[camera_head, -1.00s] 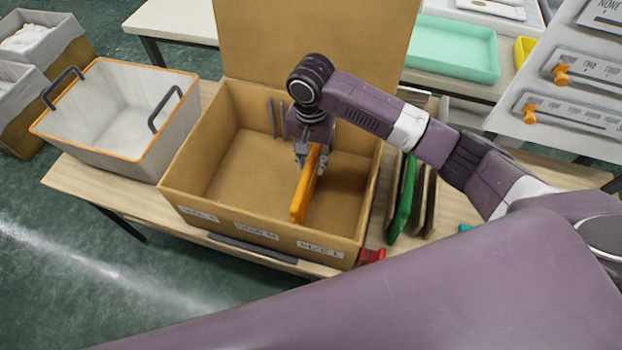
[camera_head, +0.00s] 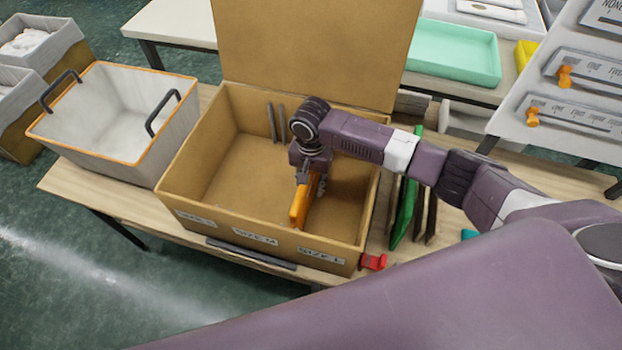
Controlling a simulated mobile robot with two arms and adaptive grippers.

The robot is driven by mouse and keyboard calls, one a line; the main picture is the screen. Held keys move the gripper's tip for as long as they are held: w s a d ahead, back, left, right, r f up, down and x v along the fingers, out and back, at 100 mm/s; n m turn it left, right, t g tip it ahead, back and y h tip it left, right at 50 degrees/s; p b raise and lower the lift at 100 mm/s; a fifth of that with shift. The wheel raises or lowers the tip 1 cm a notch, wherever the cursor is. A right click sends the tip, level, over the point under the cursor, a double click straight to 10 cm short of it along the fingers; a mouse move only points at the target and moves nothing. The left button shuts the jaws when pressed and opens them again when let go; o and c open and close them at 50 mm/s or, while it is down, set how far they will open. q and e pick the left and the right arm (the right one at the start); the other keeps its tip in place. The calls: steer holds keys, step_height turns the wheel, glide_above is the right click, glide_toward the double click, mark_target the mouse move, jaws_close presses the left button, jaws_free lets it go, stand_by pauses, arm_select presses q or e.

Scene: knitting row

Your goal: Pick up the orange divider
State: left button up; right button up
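The orange divider (camera_head: 299,209) stands on edge inside the open cardboard box (camera_head: 205,208), right of the box's middle, running from near the front wall toward the back. My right gripper (camera_head: 312,182) points down into the box over the divider's far part, with a finger on each side of it. The gripper hides the divider's far end. Whether the fingers press on the divider or leave a gap is too small to tell. My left gripper is not in view.
The box's tall lid (camera_head: 315,45) stands up at the back. A grey bin with an orange rim (camera_head: 110,105) is at left. Green and dark panels (camera_head: 405,215) stand close to the box's right side. A red clamp (camera_head: 373,262) sits at its front right corner.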

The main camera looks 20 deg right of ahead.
steer(key=shift+c, duration=0.6)
jaws_close()
steer(key=shift+r, duration=0.1)
step_height(320, 180, up, 19)
steer(key=shift+w+r+b, duration=0.1)
steer(key=shift+r+b, duration=0.05)
steer(key=shift+b, duration=0.15)
step_height(320, 180, up, 9)
steer(key=p, duration=0.2)
steer(key=shift+f, duration=0.2)
step_height(320, 180, up, 10)
steer(key=p, duration=1.4)
